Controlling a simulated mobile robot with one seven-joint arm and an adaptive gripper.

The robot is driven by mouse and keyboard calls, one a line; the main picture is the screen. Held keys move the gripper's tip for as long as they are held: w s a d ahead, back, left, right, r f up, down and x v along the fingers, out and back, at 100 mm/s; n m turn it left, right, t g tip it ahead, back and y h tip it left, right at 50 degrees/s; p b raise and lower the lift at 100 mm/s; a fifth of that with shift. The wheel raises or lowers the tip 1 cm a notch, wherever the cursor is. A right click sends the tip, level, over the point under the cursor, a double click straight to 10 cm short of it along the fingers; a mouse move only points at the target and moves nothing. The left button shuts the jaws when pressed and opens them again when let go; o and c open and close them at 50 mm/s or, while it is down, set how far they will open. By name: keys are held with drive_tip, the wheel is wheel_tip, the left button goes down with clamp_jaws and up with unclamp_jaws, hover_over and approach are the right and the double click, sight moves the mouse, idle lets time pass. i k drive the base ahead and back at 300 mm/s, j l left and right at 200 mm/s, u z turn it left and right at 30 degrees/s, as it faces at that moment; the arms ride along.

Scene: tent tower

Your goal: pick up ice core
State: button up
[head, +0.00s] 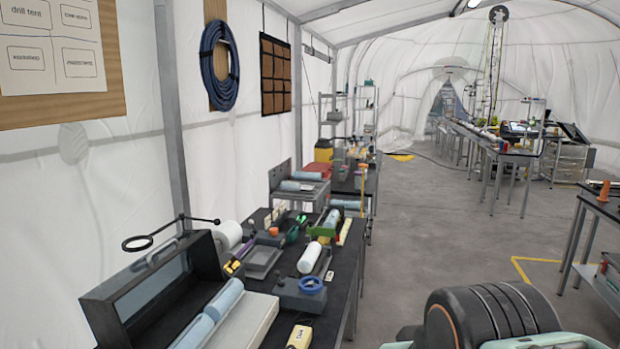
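A white cylinder (310,257) lies farther along the bench on a dark stand. Part of my arm shows at the bottom right, but my gripper is not in view.
The black bench (343,275) runs along the left wall, crowded with small tools, a grey tray (265,260) and a blue ring (311,284). Open grey floor (430,220) lies to its right. Tables (600,208) stand along the right side.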

sight(309, 176)
drive_tip(key=u, duration=1.85)
drive_tip(key=z, duration=1.75)
drive_tip(key=i+l, duration=0.1)
drive_tip(key=l, duration=0.2)
drive_tip(key=i+l, duration=0.1)
drive_tip(key=l, duration=0.2)
drive_tip(key=i+l+z, duration=0.1)
drive_tip(key=l, duration=0.2)
drive_tip(key=i+l+z, duration=0.2)
drive_tip(key=i+l, duration=0.35)
drive_tip(key=l, duration=0.1)
